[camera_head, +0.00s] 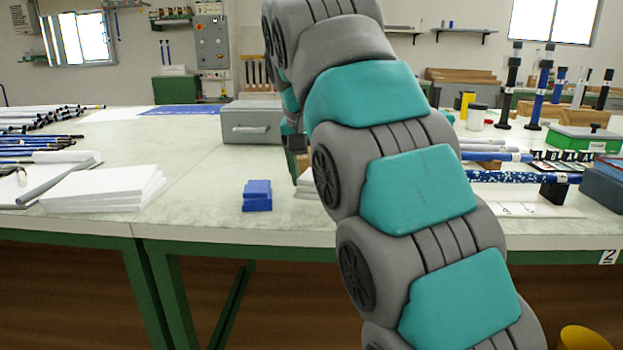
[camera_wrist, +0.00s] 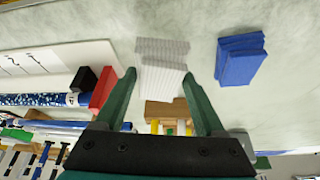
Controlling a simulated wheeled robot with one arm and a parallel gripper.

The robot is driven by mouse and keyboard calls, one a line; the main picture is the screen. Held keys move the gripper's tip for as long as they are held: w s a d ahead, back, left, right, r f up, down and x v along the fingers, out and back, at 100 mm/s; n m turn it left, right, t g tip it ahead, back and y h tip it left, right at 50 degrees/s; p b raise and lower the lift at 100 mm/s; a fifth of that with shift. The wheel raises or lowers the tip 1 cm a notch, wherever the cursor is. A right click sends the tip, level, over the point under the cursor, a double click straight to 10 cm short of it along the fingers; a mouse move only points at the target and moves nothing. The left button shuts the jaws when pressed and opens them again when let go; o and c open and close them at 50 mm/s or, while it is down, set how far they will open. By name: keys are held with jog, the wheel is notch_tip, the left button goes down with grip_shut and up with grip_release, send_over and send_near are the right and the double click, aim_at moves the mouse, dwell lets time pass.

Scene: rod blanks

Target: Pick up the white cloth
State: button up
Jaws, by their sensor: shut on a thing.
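White ribbed folded cloth (camera_wrist: 162,50) shows in the wrist view, at and just beyond my fingertips. My gripper (camera_wrist: 159,76) has its two green fingers on either side of the cloth's near part and is shut on it. In the head view, my arm hides most of this spot. Only the left edge of the white cloth (camera_head: 305,189) shows on the table there, below my gripper (camera_head: 297,147). I cannot tell whether the held cloth is clear of the table or of any cloth under it.
A stack of blue cloths (camera_head: 257,195) lies left of the white cloth. It also shows in the wrist view (camera_wrist: 240,58). White sheets (camera_head: 103,188) lie further left. A grey box (camera_head: 251,122) stands behind. Rods and a rod on blocks (camera_wrist: 45,100) lie to the right.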

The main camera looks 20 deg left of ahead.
jog(key=s+d, duration=0.1)
jog(key=d, duration=0.4)
jog(key=s+d+r, duration=0.1)
jog(key=d, duration=0.4)
jog(key=s+d+b, duration=0.1)
jog(key=d, duration=0.4)
jog(key=shift+d+r, duration=0.15)
jog(key=shift+d, duration=0.05)
jog(key=o, duration=0.8)
jog(key=c, duration=0.6)
jog(key=shift+c, duration=0.2)
